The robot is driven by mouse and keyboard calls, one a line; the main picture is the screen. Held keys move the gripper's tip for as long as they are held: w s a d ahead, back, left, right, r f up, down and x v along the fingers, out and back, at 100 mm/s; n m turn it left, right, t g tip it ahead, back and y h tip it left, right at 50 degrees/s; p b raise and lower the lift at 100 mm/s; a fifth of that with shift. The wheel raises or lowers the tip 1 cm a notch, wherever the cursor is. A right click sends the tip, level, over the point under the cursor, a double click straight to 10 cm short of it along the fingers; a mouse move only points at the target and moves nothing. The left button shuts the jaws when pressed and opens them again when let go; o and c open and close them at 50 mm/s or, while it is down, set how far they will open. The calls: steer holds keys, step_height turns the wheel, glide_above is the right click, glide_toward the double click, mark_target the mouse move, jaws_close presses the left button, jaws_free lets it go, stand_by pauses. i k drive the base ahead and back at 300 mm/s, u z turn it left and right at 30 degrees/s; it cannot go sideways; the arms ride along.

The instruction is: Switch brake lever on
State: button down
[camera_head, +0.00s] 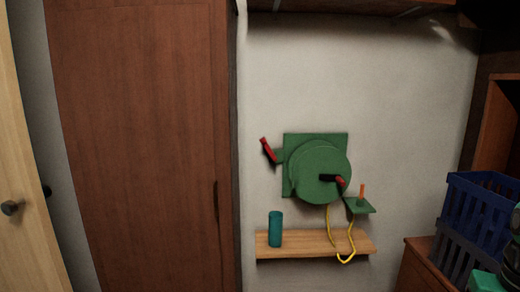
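A green machine (305,168) with a round drum is mounted on the white wall, right of centre. A red-handled lever (268,151) sticks out at its left side, tilted up and to the left. A second handle, black with a red end (340,181), lies roughly level on the drum's front. An orange upright stick (362,192) stands on a small green plate (359,206) at the machine's lower right. I cannot tell from labels which one is the brake lever. My gripper cannot be made out in this view, and nothing touches the levers.
A wooden shelf (295,246) below holds a teal cylinder (275,229); a yellow cord (331,228) hangs from the machine. A brown door (140,140) is left. Blue crates (482,215) sit on the right. The wall around the machine is clear.

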mark_target(263, 141)
steer(key=k, duration=1.2)
steer(key=u, duration=0.55)
steer(key=i, duration=2.35)
steer(key=z, duration=0.55)
